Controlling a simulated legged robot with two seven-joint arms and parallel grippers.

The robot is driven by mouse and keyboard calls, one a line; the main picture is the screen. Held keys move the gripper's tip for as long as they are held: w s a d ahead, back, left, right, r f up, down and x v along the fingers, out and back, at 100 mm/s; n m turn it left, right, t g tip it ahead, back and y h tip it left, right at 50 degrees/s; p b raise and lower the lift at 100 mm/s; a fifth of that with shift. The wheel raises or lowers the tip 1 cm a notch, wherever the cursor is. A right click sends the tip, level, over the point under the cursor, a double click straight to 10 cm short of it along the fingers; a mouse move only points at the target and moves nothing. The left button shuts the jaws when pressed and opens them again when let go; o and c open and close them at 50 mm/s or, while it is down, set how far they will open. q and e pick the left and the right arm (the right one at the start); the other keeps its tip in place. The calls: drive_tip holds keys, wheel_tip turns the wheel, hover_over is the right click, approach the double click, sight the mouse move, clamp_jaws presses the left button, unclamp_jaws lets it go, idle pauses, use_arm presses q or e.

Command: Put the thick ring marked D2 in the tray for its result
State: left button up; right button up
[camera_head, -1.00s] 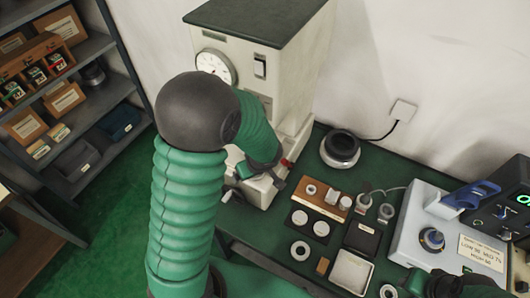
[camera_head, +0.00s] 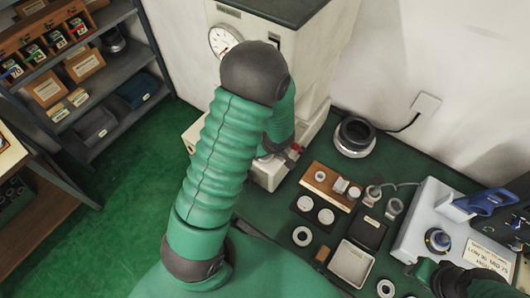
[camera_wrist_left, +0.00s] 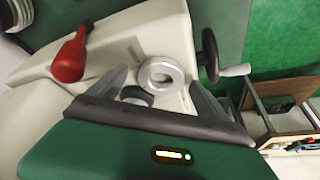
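In the left wrist view a thick pale metal ring (camera_wrist_left: 161,74) lies on the cream bench machine, beyond and between the fingertips of my left gripper (camera_wrist_left: 155,88). The fingers are spread apart with a gap around the ring. No mark is readable on it. In the head view my left gripper (camera_head: 285,160) is at the machine's base, mostly hidden by my arm. My right gripper (camera_head: 432,272) is at the lower right; its fingers are unclear. Other rings lie on the bench, one beside a dark plate (camera_head: 302,236) and one near the front (camera_head: 386,288). A white tray (camera_head: 340,272) is empty.
The dial machine (camera_head: 300,60) stands at the back, with a red-knobbed lever (camera_wrist_left: 70,60) and a handwheel (camera_wrist_left: 210,55). A wooden board (camera_head: 318,188), a dark tray (camera_head: 368,232) and a grey control box (camera_head: 410,235) crowd the bench.

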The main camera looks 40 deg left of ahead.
use_arm(q)
drive_tip(key=shift+a, duration=0.2)
drive_tip(key=c, duration=1)
clamp_jaws()
